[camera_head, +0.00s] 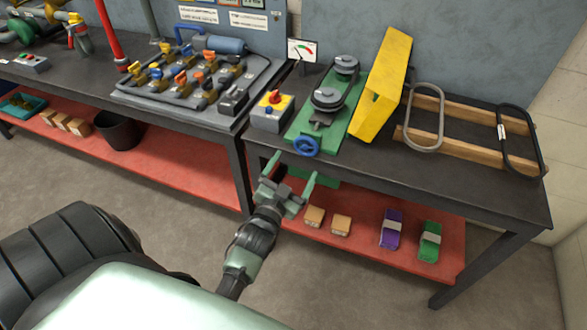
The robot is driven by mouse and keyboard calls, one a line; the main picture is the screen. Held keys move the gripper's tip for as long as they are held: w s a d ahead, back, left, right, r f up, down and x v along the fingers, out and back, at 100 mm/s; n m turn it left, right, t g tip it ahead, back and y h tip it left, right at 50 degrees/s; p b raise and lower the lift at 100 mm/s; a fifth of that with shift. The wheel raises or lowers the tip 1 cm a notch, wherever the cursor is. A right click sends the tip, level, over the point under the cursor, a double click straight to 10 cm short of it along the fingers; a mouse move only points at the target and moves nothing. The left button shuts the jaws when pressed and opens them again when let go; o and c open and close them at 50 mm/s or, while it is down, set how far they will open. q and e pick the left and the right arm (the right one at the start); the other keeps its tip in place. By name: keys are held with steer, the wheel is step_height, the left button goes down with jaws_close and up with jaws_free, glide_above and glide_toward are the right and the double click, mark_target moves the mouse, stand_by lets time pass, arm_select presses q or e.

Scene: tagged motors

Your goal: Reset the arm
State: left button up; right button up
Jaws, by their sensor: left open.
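My left gripper (290,178) shows in the head view at the middle, in front of the workbench's front edge. Its two green fingers are spread apart with nothing between them. It hangs over the gap between the table tops and the red lower shelf, just below the blue handwheel (306,146). The purple tagged motor (391,228) and the green tagged motor (430,241) stand on the red lower shelf to the right of the gripper, apart from it. My right gripper is not in the view.
Small boxes (341,226) sit on the red shelf (370,250). A black bin (118,130) stands at left. The floor in front is clear.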

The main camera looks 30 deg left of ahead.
arm_select(q)
steer(key=s+d+f+g+h, duration=0.1)
steer(key=s+d+f+g, duration=0.3)
steer(key=f, duration=0.7)
steer(key=s+d+f+g+h, duration=0.2)
steer(key=s+f, duration=0.3)
steer(key=f, duration=0.6)
steer(key=s+d+f+g+h, duration=0.1)
steer(key=s+d+f+g, duration=0.3)
steer(key=f, duration=0.7)
steer(key=s+f+g, duration=0.2)
steer(key=s+f, duration=0.3)
steer(key=s, duration=0.5)
steer(key=s+f+g, duration=0.2)
steer(key=s+f, duration=0.3)
steer(key=s, duration=0.5)
steer(key=s+f+g, duration=0.2)
steer(key=s+f, duration=0.2)
steer(key=s, duration=0.6)
steer(key=shift+s+a+f+m+g, duration=0.3)
steer(key=shift+s+a+f+m, duration=0.05)
steer(key=shift+a+f+m, duration=0.1)
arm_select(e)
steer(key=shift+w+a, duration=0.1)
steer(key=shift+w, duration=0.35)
